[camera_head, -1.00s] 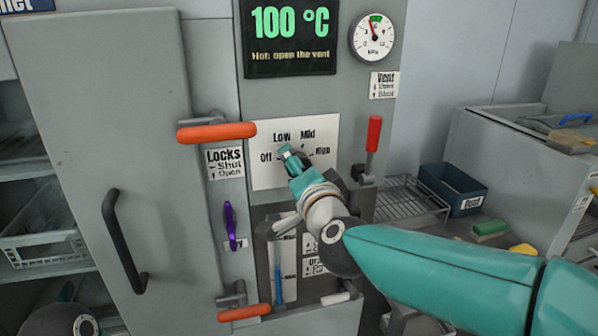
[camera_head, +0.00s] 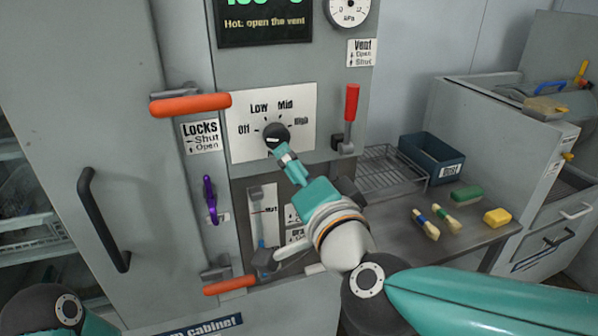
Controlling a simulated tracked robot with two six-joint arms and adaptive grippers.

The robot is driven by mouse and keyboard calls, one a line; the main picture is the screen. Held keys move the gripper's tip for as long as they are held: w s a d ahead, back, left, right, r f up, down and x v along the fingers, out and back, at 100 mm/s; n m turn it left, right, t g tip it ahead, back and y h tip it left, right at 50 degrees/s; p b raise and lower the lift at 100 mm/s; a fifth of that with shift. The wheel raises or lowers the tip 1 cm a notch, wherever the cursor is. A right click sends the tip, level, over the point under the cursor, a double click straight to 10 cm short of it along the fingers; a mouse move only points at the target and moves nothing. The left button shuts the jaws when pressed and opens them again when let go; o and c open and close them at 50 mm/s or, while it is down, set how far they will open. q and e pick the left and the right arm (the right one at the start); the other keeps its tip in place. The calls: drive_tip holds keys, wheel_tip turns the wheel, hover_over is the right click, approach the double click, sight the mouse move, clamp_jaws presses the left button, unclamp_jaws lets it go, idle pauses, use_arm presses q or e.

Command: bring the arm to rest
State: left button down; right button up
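My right gripper (camera_head: 284,156) is just below the black dial knob (camera_head: 276,134) on the white panel of the cabinet, its arm coming in from the right. It holds nothing that I can see; whether its narrow teal fingers are apart or together is unclear. A small gap seems to show between fingertips and knob, but contact cannot be ruled out. The dial is marked Off, Low, Mid and High. My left arm (camera_head: 55,310) shows only as a dark joint and teal link at the bottom left corner; its gripper is out of view.
Orange lock handles (camera_head: 190,105) and a red vent lever (camera_head: 351,102) stick out near my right arm. A wire rack (camera_head: 385,170), blue bin (camera_head: 432,158), green sponge (camera_head: 466,194), yellow sponge (camera_head: 497,217) and brushes (camera_head: 426,224) sit on the right bench.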

drive_tip(key=w+d+f+g+h, duration=0.2)
drive_tip(key=d+f, duration=0.2)
drive_tip(key=f, duration=0.7)
drive_tip(key=w+d+f+g+h, duration=0.15)
drive_tip(key=d+f, duration=0.25)
drive_tip(key=f, duration=0.7)
drive_tip(key=w+d+f+g+h, duration=0.1)
drive_tip(key=d+f+g, duration=0.25)
drive_tip(key=f, duration=0.75)
drive_tip(key=s+d+f+n+g, duration=0.1)
drive_tip(key=s+f+g, duration=0.1)
drive_tip(key=s+f, duration=0.45)
drive_tip(key=s+d+f+n+g, duration=0.1)
drive_tip(key=s+d+f+g, duration=0.15)
drive_tip(key=f, duration=0.75)
drive_tip(key=s+a+f+n+g+y, duration=0.2)
drive_tip(key=s+a+f, duration=0.1)
drive_tip(key=s, duration=0.5)
drive_tip(key=s+a+f+n+g+y, duration=0.2)
drive_tip(key=s+a+f, duration=0.1)
drive_tip(key=s, duration=0.4)
drive_tip(key=shift+s+a+f+n+g, duration=0.15)
drive_tip(key=shift+s+f+n+g, duration=0.25)
drive_tip(key=shift+f, duration=0.2)
drive_tip(key=shift+w, duration=0.1)
